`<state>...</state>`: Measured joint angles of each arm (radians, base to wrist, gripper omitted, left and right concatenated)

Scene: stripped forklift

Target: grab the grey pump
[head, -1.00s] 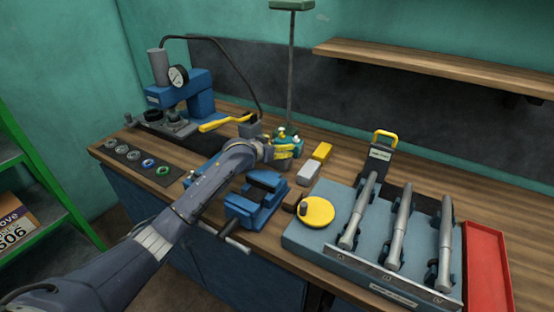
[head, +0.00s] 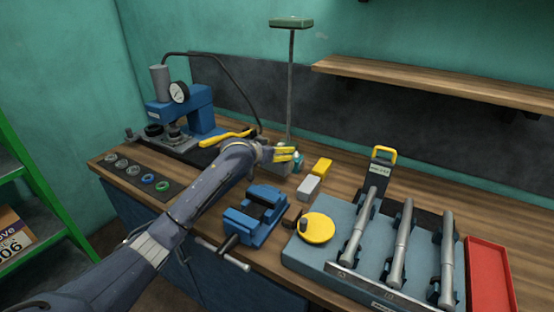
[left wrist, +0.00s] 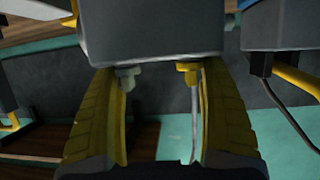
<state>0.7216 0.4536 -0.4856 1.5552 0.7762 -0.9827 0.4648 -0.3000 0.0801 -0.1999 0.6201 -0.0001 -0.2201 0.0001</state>
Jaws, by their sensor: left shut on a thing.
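My left gripper (head: 286,154) is at the back of the wooden bench, near the foot of the thin post. In the left wrist view its yellow fingers (left wrist: 162,100) stand either side of the grey pump (left wrist: 150,30) and are shut on it. The pump is a box-like grey body with a grey fitting and a brass-yellow fitting on the side facing the camera. In the head view, part of the pump's grey body (head: 272,168) shows below the fingers; my arm hides the rest. My right gripper is not in view.
A blue vice (head: 256,214) stands in front of the gripper. A blue press (head: 190,112) is at left. A rack with metal cylinders (head: 400,245) and a red tray (head: 490,275) are at right.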

